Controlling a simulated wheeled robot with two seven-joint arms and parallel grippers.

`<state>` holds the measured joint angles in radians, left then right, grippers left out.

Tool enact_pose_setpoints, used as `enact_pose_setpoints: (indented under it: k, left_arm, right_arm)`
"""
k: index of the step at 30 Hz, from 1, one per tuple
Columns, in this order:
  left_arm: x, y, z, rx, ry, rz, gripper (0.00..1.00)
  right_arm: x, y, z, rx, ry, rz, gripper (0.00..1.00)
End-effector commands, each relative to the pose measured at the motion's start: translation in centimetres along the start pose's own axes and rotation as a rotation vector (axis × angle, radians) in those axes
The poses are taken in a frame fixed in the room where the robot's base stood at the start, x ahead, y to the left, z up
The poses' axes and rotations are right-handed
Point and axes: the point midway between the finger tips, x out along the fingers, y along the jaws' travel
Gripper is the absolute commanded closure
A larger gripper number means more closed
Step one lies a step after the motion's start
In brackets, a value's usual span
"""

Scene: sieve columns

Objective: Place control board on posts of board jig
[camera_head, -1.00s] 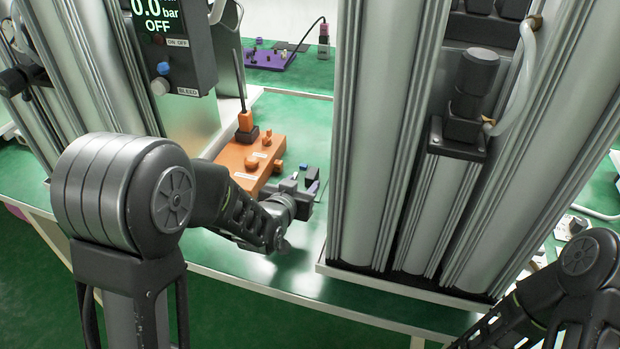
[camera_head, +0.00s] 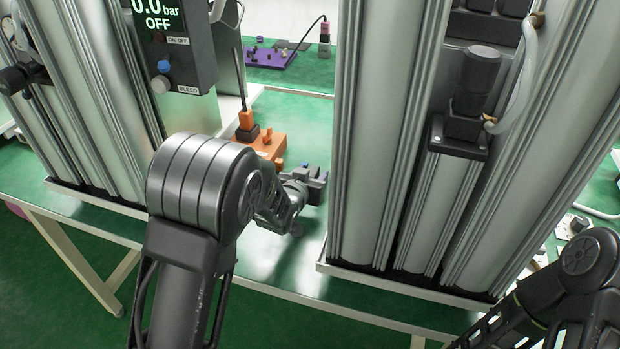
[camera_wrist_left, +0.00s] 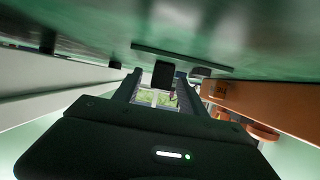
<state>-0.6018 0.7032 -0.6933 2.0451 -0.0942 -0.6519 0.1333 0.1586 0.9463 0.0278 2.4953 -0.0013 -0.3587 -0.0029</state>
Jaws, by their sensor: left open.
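My left gripper (camera_head: 314,180) is low over the green bench, to the right of the orange fixture; my arm partly hides it in the head view. In the left wrist view its two fingers (camera_wrist_left: 160,92) are apart. A thin dark plate with a black block (camera_wrist_left: 163,74) lies just ahead of the fingers, close to the bench surface; it may be the control board, but I cannot tell. A small blue part (camera_head: 305,165) shows at the gripper. A purple plate with small posts (camera_head: 270,58) lies at the back and looks like the board jig. My right gripper is out of frame.
The orange fixture (camera_head: 265,146) stands beside my left gripper and also edges the left wrist view (camera_wrist_left: 270,103). Tall silver columns (camera_head: 385,130) rise close on the right. A display box (camera_head: 172,45) hangs at upper left.

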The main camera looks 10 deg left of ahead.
Motion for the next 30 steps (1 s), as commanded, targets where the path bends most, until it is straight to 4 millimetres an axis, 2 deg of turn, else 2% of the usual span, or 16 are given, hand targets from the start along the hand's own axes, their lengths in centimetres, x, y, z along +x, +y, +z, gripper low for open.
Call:
enact_pose_setpoints:
  k: [3, 20, 30]
  left_arm:
    - [0.55, -0.02, 0.05, 0.000, -0.001, 0.000, 0.51]
    - [0.49, 0.00, 0.01, -0.001, 0.000, 0.000, 0.52]
    - [0.48, 0.00, 0.01, -0.001, 0.000, 0.000, 0.80]
  right_arm:
    - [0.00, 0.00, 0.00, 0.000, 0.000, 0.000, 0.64]
    - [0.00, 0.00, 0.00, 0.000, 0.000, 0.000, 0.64]
    - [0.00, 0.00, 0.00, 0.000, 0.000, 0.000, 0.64]
